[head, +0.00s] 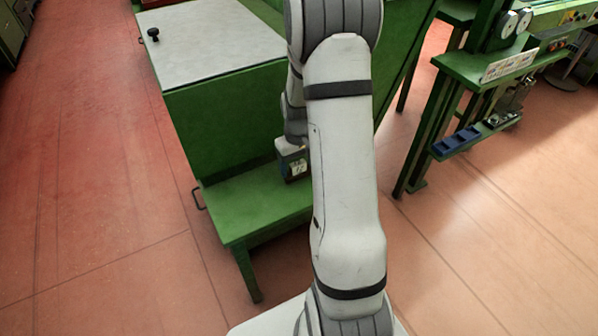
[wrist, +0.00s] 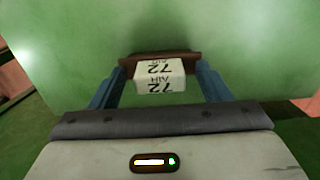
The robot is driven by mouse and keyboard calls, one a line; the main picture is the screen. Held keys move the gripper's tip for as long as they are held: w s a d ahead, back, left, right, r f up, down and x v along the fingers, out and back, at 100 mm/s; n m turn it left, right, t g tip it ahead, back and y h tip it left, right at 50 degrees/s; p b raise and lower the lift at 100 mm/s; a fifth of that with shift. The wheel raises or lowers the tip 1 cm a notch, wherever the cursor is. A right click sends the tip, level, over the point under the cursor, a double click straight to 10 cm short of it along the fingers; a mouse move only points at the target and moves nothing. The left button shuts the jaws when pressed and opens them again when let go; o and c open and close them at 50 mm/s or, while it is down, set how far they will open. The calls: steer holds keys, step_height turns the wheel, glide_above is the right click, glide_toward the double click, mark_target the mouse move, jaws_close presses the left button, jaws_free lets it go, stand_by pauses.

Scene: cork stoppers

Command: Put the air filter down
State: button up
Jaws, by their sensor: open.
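The air filter (wrist: 159,82) is a small box with a white label reading "72 AIR" and a brown edge behind it. In the wrist view it sits between the two blue fingers of my gripper (wrist: 161,70). The fingers are open, one on each side of it; whether either one touches it I cannot tell. In the head view a small dark box with a pale label (head: 298,168), which looks like the filter, is low over or on the green ledge (head: 250,205). My arm hides its right side and most of my gripper there.
The ledge juts from a green cabinet (head: 225,115) with a pale grey top (head: 215,45) and a black knob (head: 153,34). A green machine stand (head: 470,75) with blue bins (head: 456,140) stands at right. Red floor (head: 90,200) is clear at left.

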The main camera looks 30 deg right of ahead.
steer(key=shift+r, duration=0.1)
steer(key=c, duration=1.1)
